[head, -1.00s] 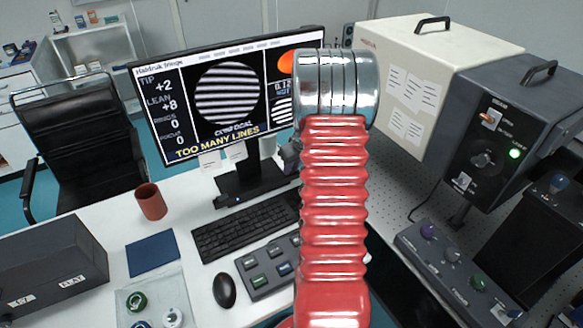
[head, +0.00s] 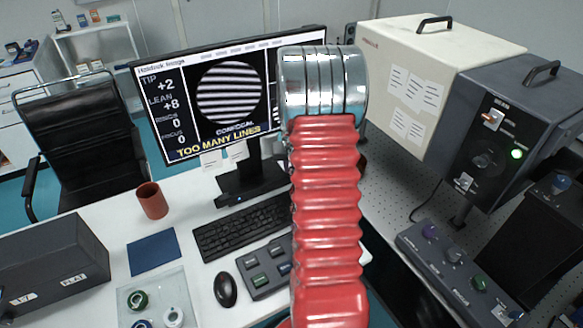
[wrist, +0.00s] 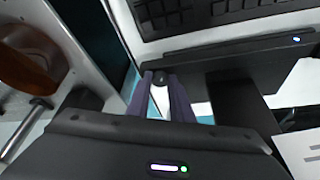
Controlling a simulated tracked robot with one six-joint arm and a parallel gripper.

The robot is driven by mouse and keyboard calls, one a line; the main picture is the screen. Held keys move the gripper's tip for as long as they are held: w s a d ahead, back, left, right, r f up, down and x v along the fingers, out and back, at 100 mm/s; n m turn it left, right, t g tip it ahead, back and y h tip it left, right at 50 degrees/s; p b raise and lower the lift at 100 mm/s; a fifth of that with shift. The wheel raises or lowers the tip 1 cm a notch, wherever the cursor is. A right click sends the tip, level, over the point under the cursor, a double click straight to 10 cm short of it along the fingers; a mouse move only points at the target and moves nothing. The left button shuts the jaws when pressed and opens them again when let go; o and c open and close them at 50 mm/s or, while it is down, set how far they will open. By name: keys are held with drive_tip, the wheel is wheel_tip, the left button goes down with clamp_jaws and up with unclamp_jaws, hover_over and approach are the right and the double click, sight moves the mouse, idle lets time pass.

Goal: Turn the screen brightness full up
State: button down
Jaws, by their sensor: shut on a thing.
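The screen (head: 170,110) stands at the back of the desk, lit, with striped fringes and the words "TOO MANY LINES". My arm covers its right part. A small black round knob (wrist: 161,77) shows in the wrist view, by the end of the dark monitor base (wrist: 240,52). My gripper (wrist: 161,84) is shut on this knob, with a purple-grey finger on each side of it. In the head view my gripper is hidden behind my red arm. Any mark on the knob is too small to read.
The keyboard (head: 240,228) lies in front of the monitor base, with a mouse (head: 225,290) and button pad (head: 266,268) nearby. A brown-red cup (head: 152,201) stands left. A knobbed control box (head: 455,262) and grey cabinet (head: 510,120) are at the right.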

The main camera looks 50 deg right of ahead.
drive_tip(key=shift+w+a+f+m+g+h, duration=0.1)
drive_tip(key=shift+m+g+h, duration=0.2)
drive_tip(key=shift+m, duration=0.7)
drive_tip(key=shift+w+a+r+m+g+h, duration=0.1)
drive_tip(key=shift+m+g, duration=0.25)
drive_tip(key=shift+m, duration=0.65)
drive_tip(key=shift+w+a+f+m+g+h, duration=0.1)
drive_tip(key=shift+m+g+h, duration=0.2)
drive_tip(key=shift+m, duration=0.7)
drive_tip(key=shift+m+g, duration=0.25)
drive_tip(key=shift+m, duration=0.15)
drive_tip(key=c, duration=1.6)
unclamp_jaws()
drive_tip(key=shift+o, duration=0.2)
drive_tip(key=shift+r, duration=0.2)
drive_tip(key=v, duration=1.3)
drive_tip(key=shift+r, duration=0.2)
